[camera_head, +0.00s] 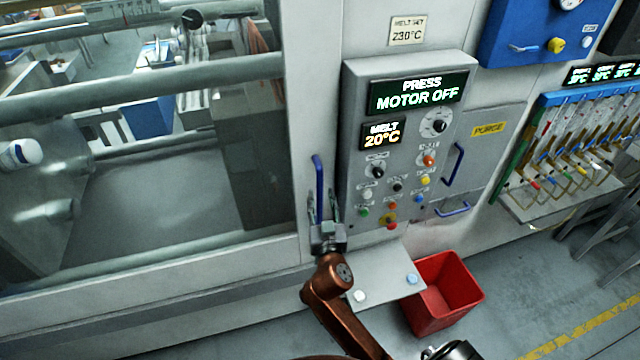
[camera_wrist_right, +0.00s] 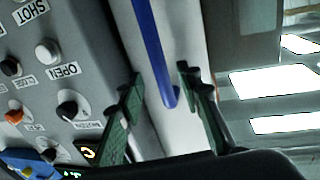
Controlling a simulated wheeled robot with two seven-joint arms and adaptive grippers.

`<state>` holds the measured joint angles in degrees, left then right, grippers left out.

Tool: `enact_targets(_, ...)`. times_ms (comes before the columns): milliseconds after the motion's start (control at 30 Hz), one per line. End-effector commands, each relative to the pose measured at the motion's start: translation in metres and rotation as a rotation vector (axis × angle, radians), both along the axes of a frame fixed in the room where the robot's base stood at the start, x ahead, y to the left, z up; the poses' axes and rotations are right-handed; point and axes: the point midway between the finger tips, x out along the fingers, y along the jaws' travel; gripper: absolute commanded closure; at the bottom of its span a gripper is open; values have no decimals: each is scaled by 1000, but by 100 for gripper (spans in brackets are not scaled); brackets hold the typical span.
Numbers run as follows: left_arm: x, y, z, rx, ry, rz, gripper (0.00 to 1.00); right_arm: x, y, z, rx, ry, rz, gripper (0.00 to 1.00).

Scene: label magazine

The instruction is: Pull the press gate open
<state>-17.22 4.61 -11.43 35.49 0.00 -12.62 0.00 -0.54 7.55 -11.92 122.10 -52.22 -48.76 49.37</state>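The press gate (camera_head: 300,130) is the pale frame around a large window on the left of the head view, and it looks closed. Its blue vertical handle (camera_head: 318,182) is on the frame's right edge; it also shows in the right wrist view (camera_wrist_right: 152,45).
A grey control panel (camera_head: 408,95) with knobs and buttons stands close right of the handle; its display reads motor off. A red bin (camera_head: 464,290) is on the floor beside a grey plate (camera_head: 385,277). A purge cover (camera_head: 486,130) with blue handles is further right.

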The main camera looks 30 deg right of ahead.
Motion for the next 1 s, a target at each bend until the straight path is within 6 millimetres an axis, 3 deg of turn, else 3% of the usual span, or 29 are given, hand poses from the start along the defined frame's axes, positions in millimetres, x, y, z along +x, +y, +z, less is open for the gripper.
enact_targets(200, 0, 0, 10, 0, -1, 0, 60, 33, -15, 2, -4, 1, 1, 68)
enact_targets(400, 1, 0, 13, 0, -1, 0, 60, 49, -23, 0, -3, 3, 0, 68)
enact_targets(733, 1, 0, 13, 0, -2, 0, 60, 52, -24, -1, 0, 2, 1, 68)
enact_targets(1000, 1, 0, 13, 0, -2, -1, 60, 52, -24, -1, -1, 3, 1, 87)
